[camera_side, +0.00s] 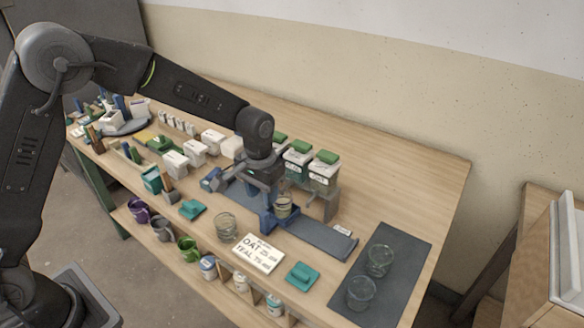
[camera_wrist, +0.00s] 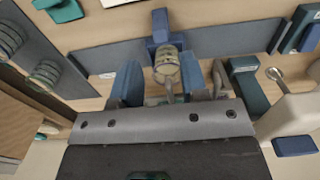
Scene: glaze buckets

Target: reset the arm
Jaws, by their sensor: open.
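My gripper (camera_side: 264,182) hangs low over the middle of the bench, pointing down. In the wrist view its two blue fingers (camera_wrist: 160,84) stand apart, with a gap between them. A small clear cup with a beige band (camera_side: 283,208) sits at a blue stand (camera_side: 268,219) just in front of my gripper. The cup (camera_wrist: 167,66) shows in line with the gap between the fingers in the wrist view. I cannot tell whether the fingers touch it. The gripper body hides part of the area beneath it.
A glass jar (camera_side: 225,226), a sign reading OAT and TEAL (camera_side: 259,253) and a teal lid (camera_side: 302,275) are in front. Two glasses stand on a dark mat (camera_side: 401,258) at right. The bench's back right is clear.

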